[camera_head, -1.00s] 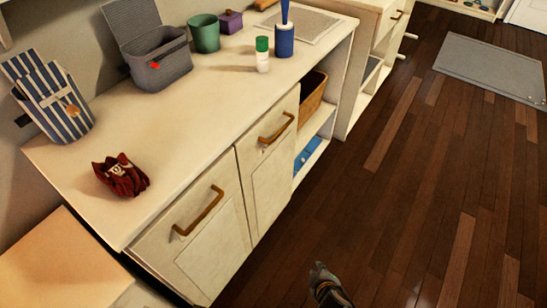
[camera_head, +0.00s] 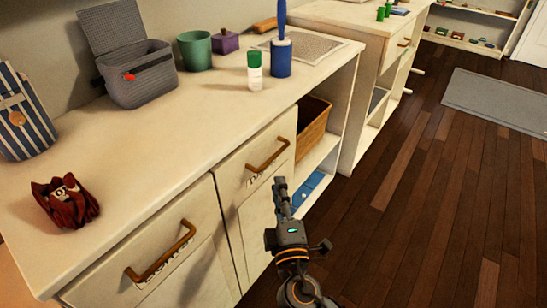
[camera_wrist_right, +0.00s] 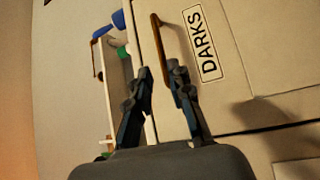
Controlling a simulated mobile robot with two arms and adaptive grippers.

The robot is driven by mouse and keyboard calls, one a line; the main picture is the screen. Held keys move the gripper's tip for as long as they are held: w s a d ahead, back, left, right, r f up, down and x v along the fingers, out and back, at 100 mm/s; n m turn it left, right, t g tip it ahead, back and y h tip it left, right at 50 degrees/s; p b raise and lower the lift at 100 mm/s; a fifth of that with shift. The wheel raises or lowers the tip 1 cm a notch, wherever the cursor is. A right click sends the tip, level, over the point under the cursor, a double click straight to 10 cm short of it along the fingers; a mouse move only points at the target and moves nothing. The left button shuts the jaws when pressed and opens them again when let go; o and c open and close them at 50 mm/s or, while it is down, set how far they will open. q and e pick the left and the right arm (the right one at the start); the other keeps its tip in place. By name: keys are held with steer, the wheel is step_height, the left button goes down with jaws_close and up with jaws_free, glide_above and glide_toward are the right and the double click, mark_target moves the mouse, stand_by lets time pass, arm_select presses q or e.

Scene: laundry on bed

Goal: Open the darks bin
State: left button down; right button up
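The darks bin is the right one of two cream front panels in the cabinet (camera_head: 256,205). Its brown bar handle (camera_head: 268,155) sits near the top, with a label partly hidden below it. In the right wrist view the handle (camera_wrist_right: 172,45) stands beside the label reading DARKS (camera_wrist_right: 203,44). The panel looks closed. My right gripper (camera_head: 280,186) is in front of this panel, below the handle and apart from it. In the right wrist view its two fingers (camera_wrist_right: 160,70) are spread with nothing between them. My left gripper is not in view.
The left panel has a similar handle (camera_head: 160,263). On the counter are a red pouch (camera_head: 65,203), a grey box (camera_head: 140,78), a green cup (camera_head: 195,50), a white bottle (camera_head: 254,72) and a blue roller (camera_head: 281,55). An open shelf holds a wicker basket (camera_head: 312,125).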

mark_target(274, 155)
steer(key=w, duration=0.3)
steer(key=w+a+r, duration=0.1)
steer(key=w, duration=0.6)
steer(key=shift+a+r, duration=0.15)
steer(key=shift+a, duration=0.05)
jaws_close()
